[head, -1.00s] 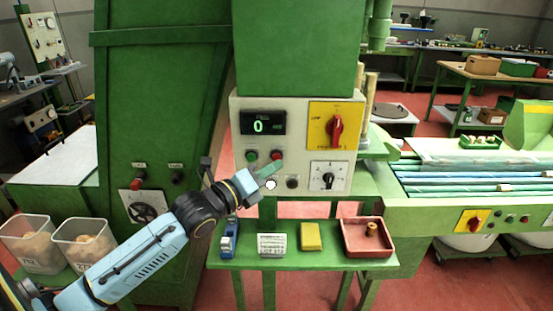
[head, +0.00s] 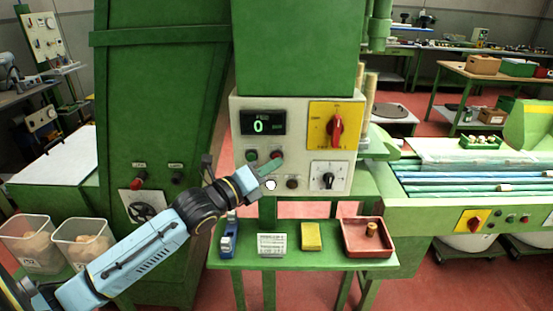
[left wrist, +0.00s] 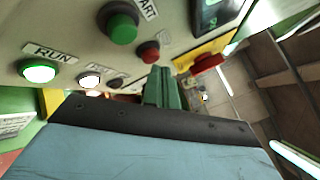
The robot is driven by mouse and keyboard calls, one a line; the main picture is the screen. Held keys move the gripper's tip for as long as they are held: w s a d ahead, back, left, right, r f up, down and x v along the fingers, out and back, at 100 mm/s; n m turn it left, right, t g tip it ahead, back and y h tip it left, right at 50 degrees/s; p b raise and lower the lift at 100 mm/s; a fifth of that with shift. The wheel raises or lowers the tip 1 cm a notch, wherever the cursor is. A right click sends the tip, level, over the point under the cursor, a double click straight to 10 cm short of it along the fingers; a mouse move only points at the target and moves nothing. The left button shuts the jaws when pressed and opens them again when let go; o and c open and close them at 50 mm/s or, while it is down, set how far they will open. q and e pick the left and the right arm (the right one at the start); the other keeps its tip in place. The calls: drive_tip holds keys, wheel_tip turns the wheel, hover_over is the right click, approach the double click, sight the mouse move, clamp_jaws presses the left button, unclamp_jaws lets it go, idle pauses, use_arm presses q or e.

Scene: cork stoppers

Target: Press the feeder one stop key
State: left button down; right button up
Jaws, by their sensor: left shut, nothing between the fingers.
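A pale control panel (head: 301,147) on the green machine carries a green key (head: 252,156) and a red key (head: 277,154) under a display (head: 262,122) reading 0. In the left wrist view the green key (left wrist: 122,22) has a START label beside it and the red key (left wrist: 149,52) is next to it. My left gripper (head: 272,167) is shut and empty, its green fingertips just below the red key and partly over it. The fingers (left wrist: 162,86) also point close to the red key in the wrist view; I cannot tell whether they touch. My right gripper is not in view.
A yellow plate with a red rotary switch (head: 337,130) and a black dial (head: 328,179) are to the right. A lit green RUN lamp (left wrist: 38,72) shows in the wrist view. A green shelf (head: 290,257) below holds a red tray (head: 350,246) and small items.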

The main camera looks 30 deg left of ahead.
use_arm(q)
drive_tip(key=shift+w+a, duration=0.2)
drive_tip(key=shift+w, duration=0.15)
idle(0.8)
drive_tip(key=shift+s, duration=0.1)
drive_tip(key=shift+s+d+p, duration=0.4)
drive_tip(key=shift+s, duration=0.25)
drive_tip(key=s+d, duration=0.1)
drive_tip(key=s+p, duration=0.1)
drive_tip(key=s+d+p, duration=0.1)
drive_tip(key=s, duration=0.1)
drive_tip(key=shift+s+d, duration=0.1)
drive_tip(key=shift+d, duration=0.25)
idle(0.8)
